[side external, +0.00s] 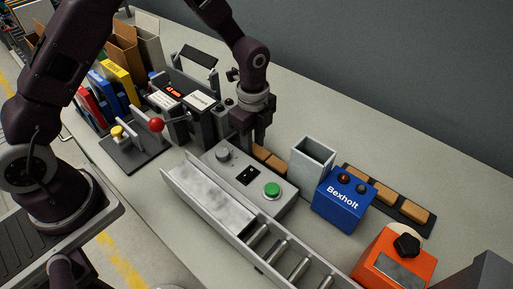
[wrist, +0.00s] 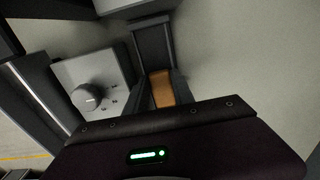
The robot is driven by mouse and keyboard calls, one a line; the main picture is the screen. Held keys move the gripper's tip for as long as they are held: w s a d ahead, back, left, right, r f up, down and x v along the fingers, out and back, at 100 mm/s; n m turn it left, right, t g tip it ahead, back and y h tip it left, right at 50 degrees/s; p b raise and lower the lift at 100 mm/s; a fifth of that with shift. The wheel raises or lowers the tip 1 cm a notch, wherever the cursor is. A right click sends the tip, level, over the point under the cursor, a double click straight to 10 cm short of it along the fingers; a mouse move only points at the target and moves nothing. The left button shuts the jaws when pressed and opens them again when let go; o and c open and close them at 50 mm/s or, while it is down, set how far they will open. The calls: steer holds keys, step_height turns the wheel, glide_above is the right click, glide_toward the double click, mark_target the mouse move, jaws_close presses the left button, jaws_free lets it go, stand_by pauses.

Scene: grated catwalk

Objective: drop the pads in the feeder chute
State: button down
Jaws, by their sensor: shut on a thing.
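My gripper (side external: 256,143) points down behind the grey control box, its fingers shut on a tan pad (side external: 262,154) low near the table. In the wrist view the pad (wrist: 161,88) shows between a dark finger and the gripper body, partly hidden. Another tan pad (side external: 278,164) lies just to the right of it. More tan pads (side external: 383,199) lie in a row in a dark tray (side external: 430,229) at the right. The feeder chute (side external: 312,158), a grey open-topped box, stands between my gripper and that tray, against the blue Bexholt box (side external: 342,203). The chute's inside bottom is hidden.
The control box (side external: 243,182) with a knob and green button is close in front of my gripper. A roller conveyor (side external: 262,238) runs before it. An orange box (side external: 393,262) stands front right. Dark machines (side external: 190,105) crowd the left. The table behind is clear.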

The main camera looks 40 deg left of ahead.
step_height(320, 180, up, 23)
steer(key=d, duration=1.4)
step_height(320, 180, down, 10)
steer(key=shift+d+r, duration=0.2)
steer(key=shift+r, duration=0.05)
steer(key=c, duration=0.5)
jaws_free()
stand_by(0.4)
step_height(320, 180, up, 6)
stand_by(0.5)
